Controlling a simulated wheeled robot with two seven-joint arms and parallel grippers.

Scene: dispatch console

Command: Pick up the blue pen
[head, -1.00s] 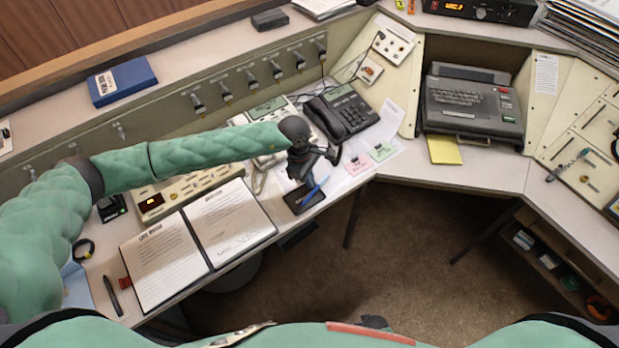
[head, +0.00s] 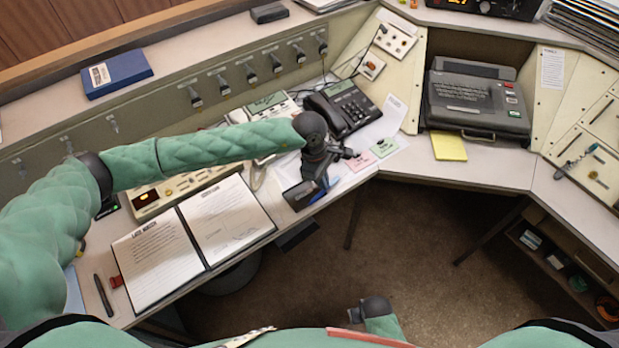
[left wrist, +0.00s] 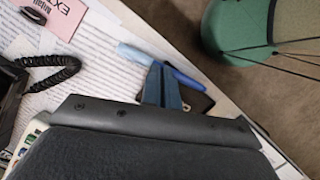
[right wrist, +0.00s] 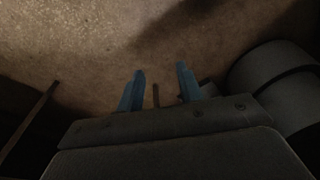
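The blue pen (head: 334,183) is at the front edge of the desk, beside a small black object (head: 299,196), and my left gripper partly hides it in the head view. In the left wrist view the pen (left wrist: 187,79) crosses at the fingertips of my left gripper (left wrist: 162,72). Those fingers are close together on the pen's middle. Whether the pen is clear of the surface is hard to tell. My right gripper (right wrist: 160,77) is open and empty above the brown floor.
An open binder (head: 227,219) and a dark pen (head: 103,295) lie to the left. A black telephone (head: 342,108) stands behind my left gripper. Pink (head: 361,161) and green (head: 384,147) slips lie to the right. Open floor lies in front of the desk.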

